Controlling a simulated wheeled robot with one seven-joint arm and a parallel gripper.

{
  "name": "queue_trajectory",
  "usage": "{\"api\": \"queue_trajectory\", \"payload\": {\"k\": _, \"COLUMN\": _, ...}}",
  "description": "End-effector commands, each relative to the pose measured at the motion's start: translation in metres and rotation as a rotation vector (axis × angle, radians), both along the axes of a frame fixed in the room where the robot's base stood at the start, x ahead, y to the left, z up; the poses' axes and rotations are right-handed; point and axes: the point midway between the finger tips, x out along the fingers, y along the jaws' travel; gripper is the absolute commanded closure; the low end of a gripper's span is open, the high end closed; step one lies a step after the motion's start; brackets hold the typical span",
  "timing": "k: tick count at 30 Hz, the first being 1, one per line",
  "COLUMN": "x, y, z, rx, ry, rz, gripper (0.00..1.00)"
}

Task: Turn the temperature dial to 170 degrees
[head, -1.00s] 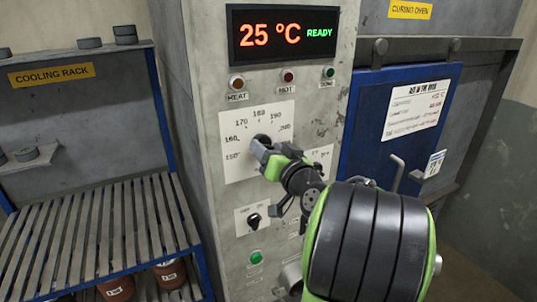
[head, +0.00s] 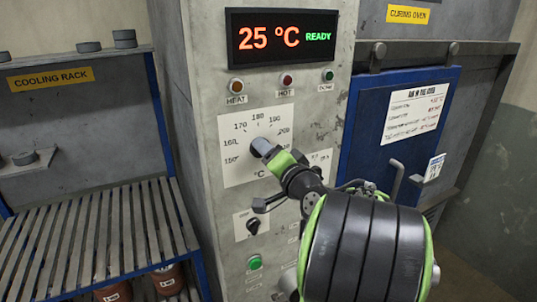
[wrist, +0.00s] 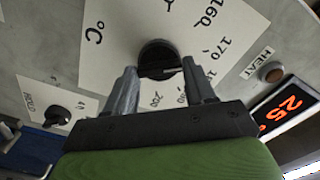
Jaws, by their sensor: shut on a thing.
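The temperature dial (wrist: 158,52) is a round black knob on a white scale plate (head: 236,166), marked from 150 upward past 190. My gripper (wrist: 160,70) is at the dial, with one finger on each side of the knob's grip, shut on it. In the head view my gripper (head: 267,150) covers most of the knob. I cannot tell which number the pointer marks. The display (head: 283,38) above reads 25 °C and READY.
Three indicator lamps sit under the display. A smaller black switch (head: 252,225) and a green button (head: 254,262) are below the dial. The blue oven door (head: 372,130) is at right. A slatted cooling rack (head: 85,240) stands at left.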

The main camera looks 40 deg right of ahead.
Motion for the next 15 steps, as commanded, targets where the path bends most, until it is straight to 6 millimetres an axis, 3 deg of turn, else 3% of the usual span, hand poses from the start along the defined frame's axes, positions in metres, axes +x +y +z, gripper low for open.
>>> {"api": "queue_trajectory", "payload": {"k": 12, "x": -0.0002, "y": -0.0003, "z": 0.0009, "rx": 0.006, "ry": -0.004, "rz": -0.001, "gripper": 0.76}}
{"api": "queue_trajectory", "payload": {"k": 13, "x": -0.0002, "y": -0.0003, "z": 0.0009, "rx": 0.006, "ry": -0.004, "rz": -0.001, "gripper": 0.44}}
{"api": "queue_trajectory", "payload": {"k": 15, "x": -0.0002, "y": -0.0003, "z": 0.0007, "rx": 0.006, "ry": -0.004, "rz": -0.001, "gripper": 0.34}}
